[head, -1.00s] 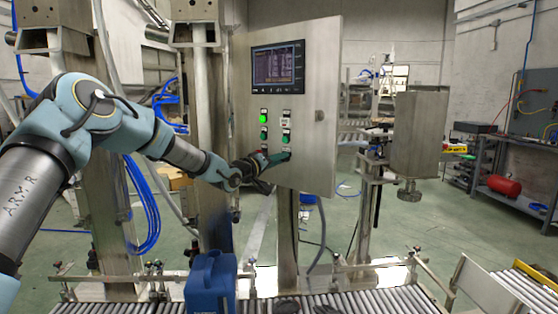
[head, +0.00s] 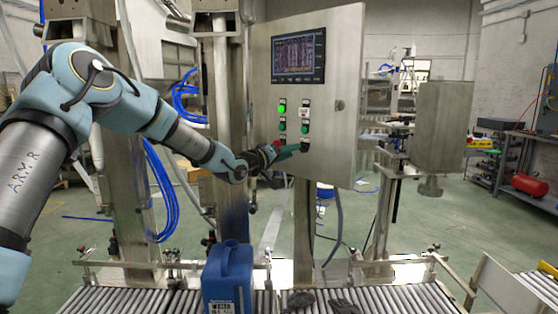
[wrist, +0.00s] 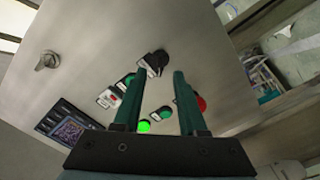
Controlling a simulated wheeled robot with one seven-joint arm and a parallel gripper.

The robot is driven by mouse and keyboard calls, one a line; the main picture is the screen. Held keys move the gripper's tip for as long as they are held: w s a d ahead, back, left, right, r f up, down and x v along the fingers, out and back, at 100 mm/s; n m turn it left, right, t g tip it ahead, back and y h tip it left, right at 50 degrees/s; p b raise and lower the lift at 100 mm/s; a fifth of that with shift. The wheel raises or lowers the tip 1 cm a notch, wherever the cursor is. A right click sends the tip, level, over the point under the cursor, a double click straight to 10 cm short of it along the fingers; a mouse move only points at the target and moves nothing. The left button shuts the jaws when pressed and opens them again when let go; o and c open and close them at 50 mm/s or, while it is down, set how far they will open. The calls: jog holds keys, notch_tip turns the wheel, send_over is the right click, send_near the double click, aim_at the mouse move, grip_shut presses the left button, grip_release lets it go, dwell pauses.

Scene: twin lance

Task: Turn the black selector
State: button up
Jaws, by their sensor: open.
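The black selector (head: 305,145) is at the lower right of the buttons on the steel control panel (head: 345,70). In the wrist view the selector (wrist: 155,62) lies just past the fingertips, nearer the left finger, with a small white label beside it. My gripper (head: 294,149) reaches it from the left in the head view. In the wrist view my gripper (wrist: 161,72) is open, its two dark green fingers apart with nothing held. I cannot tell whether a finger touches the selector.
A lit green button (wrist: 144,127), another green button (wrist: 163,113) and a red button (wrist: 201,103) are close to the fingers. The panel's screen (head: 299,56) is above. A blue jerrycan (head: 228,280) stands on the roller conveyor (head: 120,300) below my arm.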

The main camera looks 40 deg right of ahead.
jog(key=a+b, duration=0.1)
jog(key=a, duration=0.5)
jog(key=shift+s+a, duration=0.3)
jog(key=shift+s, duration=0.15)
